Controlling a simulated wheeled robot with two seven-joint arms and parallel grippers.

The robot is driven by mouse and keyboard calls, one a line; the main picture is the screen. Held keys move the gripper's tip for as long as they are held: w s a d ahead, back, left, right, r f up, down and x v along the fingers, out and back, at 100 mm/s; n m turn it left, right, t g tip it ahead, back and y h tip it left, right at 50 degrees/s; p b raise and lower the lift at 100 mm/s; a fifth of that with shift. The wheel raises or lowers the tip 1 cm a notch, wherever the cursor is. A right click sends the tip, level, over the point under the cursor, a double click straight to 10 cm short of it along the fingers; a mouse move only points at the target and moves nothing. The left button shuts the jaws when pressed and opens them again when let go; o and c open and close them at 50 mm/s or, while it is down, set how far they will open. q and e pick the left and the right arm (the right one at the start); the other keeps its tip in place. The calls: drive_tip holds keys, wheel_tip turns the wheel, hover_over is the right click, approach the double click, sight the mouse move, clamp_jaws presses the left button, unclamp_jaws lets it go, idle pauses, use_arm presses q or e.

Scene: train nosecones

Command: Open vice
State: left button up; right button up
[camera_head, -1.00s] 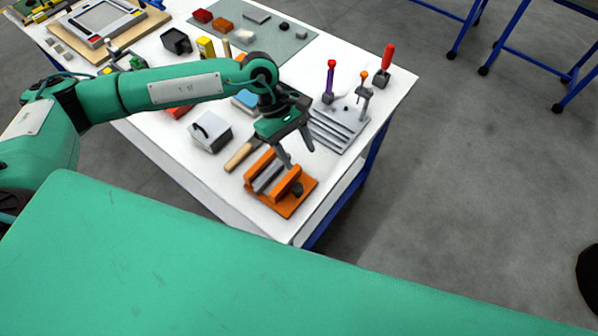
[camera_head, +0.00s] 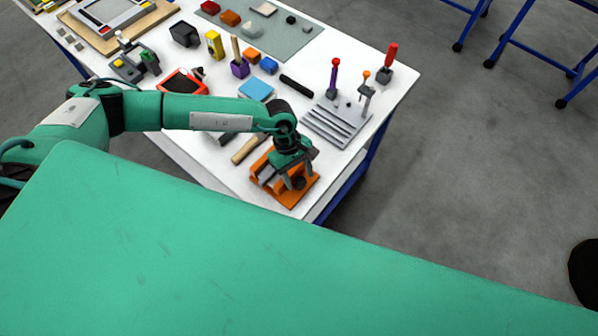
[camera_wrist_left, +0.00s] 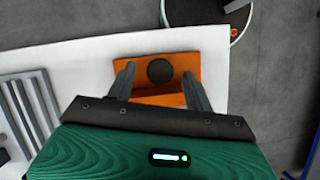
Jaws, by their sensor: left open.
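The orange vice (camera_head: 291,200) sits at the near right corner of the white table, partly covered by my left gripper in the head view. My left gripper (camera_head: 297,178) points down over the vice. In the left wrist view, the vice's orange base (camera_wrist_left: 185,65) carries a dark round knob (camera_wrist_left: 160,71). The open fingers of my left gripper (camera_wrist_left: 157,80) stand on either side of this knob in the picture, with a gap to each side. I cannot tell how far down the fingers reach. My right gripper is not in view.
The white table (camera_head: 215,165) has a grey grooved block (camera_head: 338,122) behind the vice. A wooden handle (camera_head: 246,149) lies left of the vice. Screwdrivers (camera_head: 334,75) stand farther back. My green body covers the foreground. Open floor lies to the right.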

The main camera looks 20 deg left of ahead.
use_arm(q)
drive_tip(key=shift+s+d+f, duration=0.1)
drive_tip(key=shift+f, duration=0.35)
drive_tip(key=shift+c, duration=0.2)
drive_tip(key=c, duration=0.9)
